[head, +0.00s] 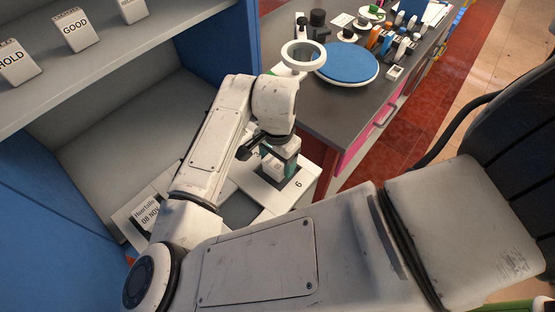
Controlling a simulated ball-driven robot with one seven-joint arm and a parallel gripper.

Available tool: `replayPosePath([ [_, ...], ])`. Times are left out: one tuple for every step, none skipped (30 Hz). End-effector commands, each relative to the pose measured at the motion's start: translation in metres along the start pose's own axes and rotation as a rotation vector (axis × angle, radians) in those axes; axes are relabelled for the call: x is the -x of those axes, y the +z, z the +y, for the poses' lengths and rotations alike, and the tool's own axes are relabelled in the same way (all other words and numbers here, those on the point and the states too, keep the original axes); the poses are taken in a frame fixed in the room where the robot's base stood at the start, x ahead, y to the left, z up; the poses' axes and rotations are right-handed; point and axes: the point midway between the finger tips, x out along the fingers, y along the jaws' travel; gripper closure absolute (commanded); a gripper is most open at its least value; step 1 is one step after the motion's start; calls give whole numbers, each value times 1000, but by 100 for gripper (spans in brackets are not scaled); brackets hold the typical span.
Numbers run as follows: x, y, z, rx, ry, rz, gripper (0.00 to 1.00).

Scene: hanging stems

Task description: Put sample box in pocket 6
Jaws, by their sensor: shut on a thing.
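My gripper (272,153) is shut on the sample box (281,161), a small white box with teal-green sides, held below my wrist. The box hangs at the white pocket tray (309,173), right at the dark pocket next to the printed 6 (298,184). I cannot tell whether its bottom is inside that pocket or just above it. An empty-looking grey pocket (239,210) shows to the left. My arm hides part of the tray and the other pockets.
A blue-sided shelf holds white cards reading HOLD (17,62) and GOOD (76,31). A dark bench (330,115) behind holds a round blue pad (347,62), a white ring (303,55) and several small bottles.

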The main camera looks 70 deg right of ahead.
Motion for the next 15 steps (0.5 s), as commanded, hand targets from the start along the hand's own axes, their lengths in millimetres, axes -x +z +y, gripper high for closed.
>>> replayPosePath([
  [-5, 0, 0, 1, 1, -1, 65],
  [-7, 1, 0, 1, 0, -1, 65],
  [-8, 0, 0, 1, -1, -1, 65],
  [-8, 0, 0, 1, -1, -1, 65],
  [-8, 0, 0, 0, -2, 0, 65],
  [-8, 0, 0, 0, -2, 0, 65],
  [-8, 0, 0, 0, -2, 0, 65],
  [-8, 0, 0, 0, -1, 0, 65],
  [-8, 0, 0, 0, -1, 0, 65],
  [-9, 0, 0, 0, -1, 0, 65],
  [-10, 0, 0, 0, -1, 0, 65],
  [-11, 0, 0, 0, -1, 0, 65],
  [-12, 0, 0, 0, -1, 0, 65],
  [-12, 0, 0, 0, -1, 0, 30],
  [-11, 0, 0, 0, -1, 0, 26],
])
